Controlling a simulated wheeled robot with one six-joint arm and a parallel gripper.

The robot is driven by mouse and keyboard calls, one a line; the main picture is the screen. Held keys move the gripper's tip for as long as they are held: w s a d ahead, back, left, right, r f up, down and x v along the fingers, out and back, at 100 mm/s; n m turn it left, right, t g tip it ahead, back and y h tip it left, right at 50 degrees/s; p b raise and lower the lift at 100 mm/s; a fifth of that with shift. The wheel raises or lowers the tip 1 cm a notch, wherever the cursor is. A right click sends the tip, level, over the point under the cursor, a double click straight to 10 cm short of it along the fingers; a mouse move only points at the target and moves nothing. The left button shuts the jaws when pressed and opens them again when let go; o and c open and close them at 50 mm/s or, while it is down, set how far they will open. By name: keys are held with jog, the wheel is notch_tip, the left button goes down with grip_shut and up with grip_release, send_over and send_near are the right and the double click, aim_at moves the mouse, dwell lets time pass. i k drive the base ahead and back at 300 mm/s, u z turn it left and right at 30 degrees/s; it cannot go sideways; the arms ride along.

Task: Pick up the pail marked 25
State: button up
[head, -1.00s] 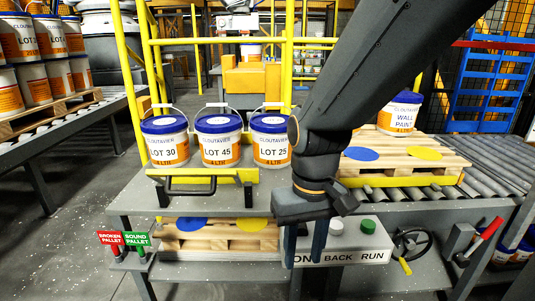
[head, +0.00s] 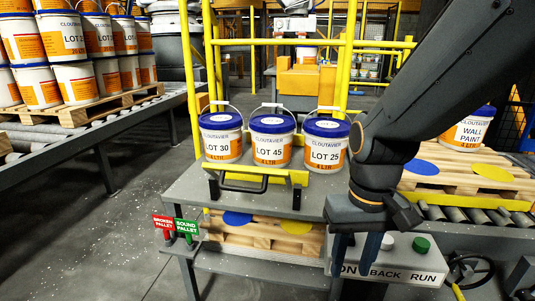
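The pail marked LOT 25 (head: 324,144) is white and orange with a blue lid. It stands upright at the right end of a row of three, on a yellow-edged stand (head: 258,174). The pail marked LOT 45 (head: 271,142) is in the middle and the pail marked LOT 30 (head: 221,140) is at the left. Their wire handles stand up. My gripper (head: 355,262) points down in front of the control panel, below and to the right of the LOT 25 pail and apart from it. Its two fingers show a gap with nothing seen between them.
A pallet (head: 460,178) with coloured discs and a WALL PAINT pail (head: 466,131) lies on rollers at the right. Another pallet (head: 262,236) sits below the stand. Red and green signs (head: 175,227) stand at the front left. Stacked pails (head: 65,60) fill the left conveyor.

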aim_at(326, 139)
jog(key=u, duration=0.05)
jog(key=k, duration=0.5)
jog(key=u, duration=1.75)
jog(key=i, duration=1.35)
jog(key=z, duration=1.8)
